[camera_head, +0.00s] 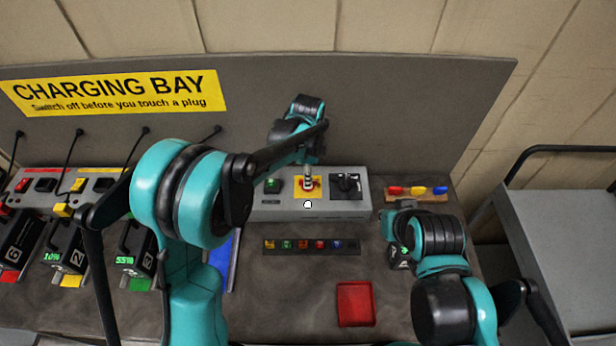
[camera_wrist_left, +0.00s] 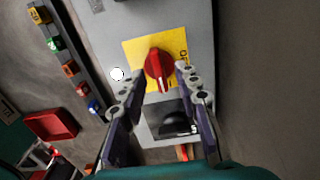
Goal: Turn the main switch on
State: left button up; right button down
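The main switch looks to be a red rotary knob (camera_wrist_left: 158,68) on a yellow plate (camera_wrist_left: 137,52), on a grey switch box (camera_head: 262,207). In the head view the yellow plate (camera_head: 297,191) shows, with the knob mostly hidden by my gripper. My left gripper (camera_head: 308,180) is directly above the knob. In the left wrist view its fingers (camera_wrist_left: 160,75) are spread apart, one on each side of the knob, with gaps visible. My right gripper (camera_head: 399,240) is low at the right of the bench; its fingers are largely hidden.
A white round lamp (camera_head: 308,204) is on the box. A strip of coloured tags (camera_head: 311,246) and a red tray (camera_head: 355,304) lie in front. Numbered chargers stand at left.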

pick_arm(q)
notch_tip(320, 180, up, 11)
dwell(0.3)
jog(key=shift+f, duration=0.1)
jog(key=s+a+r+n+t+b, duration=0.1)
jog(key=s+a+n+t+b, duration=0.2)
jog(key=s+a+n, duration=0.6)
jog(key=s+a+f+n+t+b, duration=0.3)
jog(key=s+a+f+n, duration=0.3)
jog(key=s+a+n, duration=0.3)
jog(key=shift+s+f+t, duration=0.4)
jog(key=shift+s+t, duration=0.2)
jog(key=shift+s, duration=0.3)
